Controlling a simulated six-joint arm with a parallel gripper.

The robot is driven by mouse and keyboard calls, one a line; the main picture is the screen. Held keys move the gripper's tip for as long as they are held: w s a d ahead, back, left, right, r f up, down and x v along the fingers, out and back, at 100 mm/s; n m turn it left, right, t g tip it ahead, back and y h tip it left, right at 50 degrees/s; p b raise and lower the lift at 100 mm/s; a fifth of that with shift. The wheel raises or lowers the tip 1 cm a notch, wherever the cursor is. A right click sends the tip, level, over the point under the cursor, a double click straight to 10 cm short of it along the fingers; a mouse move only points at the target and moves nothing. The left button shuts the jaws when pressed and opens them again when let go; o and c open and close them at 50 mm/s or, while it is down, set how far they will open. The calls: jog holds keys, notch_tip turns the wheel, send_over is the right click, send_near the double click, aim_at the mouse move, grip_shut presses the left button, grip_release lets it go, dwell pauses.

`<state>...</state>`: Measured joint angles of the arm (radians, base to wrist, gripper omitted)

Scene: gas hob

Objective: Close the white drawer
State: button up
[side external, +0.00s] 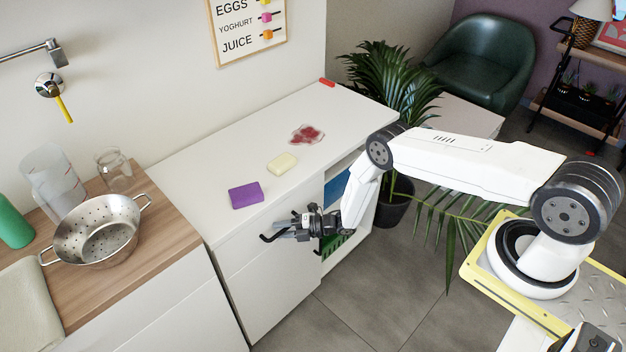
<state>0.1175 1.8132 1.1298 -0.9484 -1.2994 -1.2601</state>
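The white drawer (238,250) is the upper front in the white cabinet below the white countertop (230,165). I cannot tell from this view whether it stands out from the cabinet. Its dark handle (266,238) shows just left of my gripper. My gripper (282,231) is in front of the drawer, below the counter's front edge, with its fingers pointing left toward the handle. It overlaps the handle in the picture; I cannot tell whether they touch. The fingers are small and partly hidden, so their opening is unclear.
On the countertop lie a purple sponge (246,195), a pale yellow bar (282,164) and a red stain (306,134). A metal colander (97,232) stands on the wooden counter at left. A potted plant (385,85) stands beyond the cabinet's right end. Floor in front is clear.

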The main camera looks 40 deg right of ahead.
jog(key=shift+w+d+r, duration=0.15)
jog(key=shift+r, duration=0.1)
jog(key=f+v, duration=0.1)
jog(key=v, duration=0.6)
jog(key=shift+s+d+r, duration=0.15)
jog(key=shift+s+r, duration=0.2)
jog(key=shift+s, duration=0.1)
jog(key=shift+w, duration=0.1)
jog(key=s+d+r+m+g+h, duration=0.1)
jog(key=d+r+m+g+h, duration=0.15)
jog(key=r+m+h, duration=0.65)
jog(key=s+d+r+m+g+h, duration=0.1)
jog(key=d+r+m+g+h, duration=0.3)
jog(key=r, duration=0.8)
jog(key=s+a+r+m+g, duration=0.1)
jog(key=s+a+r+m, duration=0.1)
jog(key=s+r+m, duration=0.3)
jog(key=s+a+r+m+g+y, duration=0.1)
jog(key=s+a+r+m, duration=0.1)
jog(key=s+r+m, duration=0.4)
jog(key=s+m, duration=0.1)
jog(key=s, duration=0.4)
jog(key=shift+s, duration=0.15)
